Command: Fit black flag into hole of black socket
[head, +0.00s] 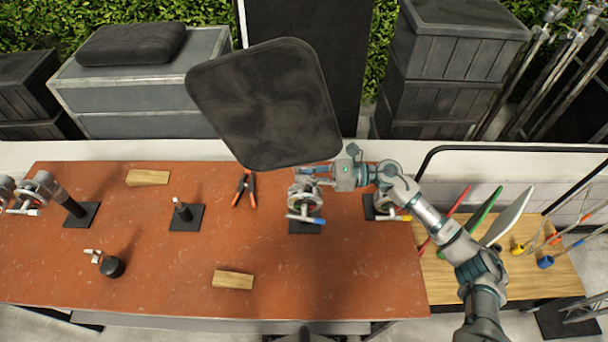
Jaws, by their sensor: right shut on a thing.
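The black flag (265,105), a large dark panel with rounded corners, is raised and tilted over the back of the red-brown table. My right gripper (318,172) is shut at the flag's lower right edge; its exact hold on the flag's stem is too small to see. A short post (181,209) stands on another black plate to the left. I cannot tell which fitting is the black socket. My left gripper is not in view.
The red-brown table (160,285) also holds wooden blocks (148,177) (233,279), an orange-handled clamp (245,188), a small black fitting (110,265) and more grip heads at both ends. A wooden side table (455,285) with coloured flags stands right. The front middle is mostly clear.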

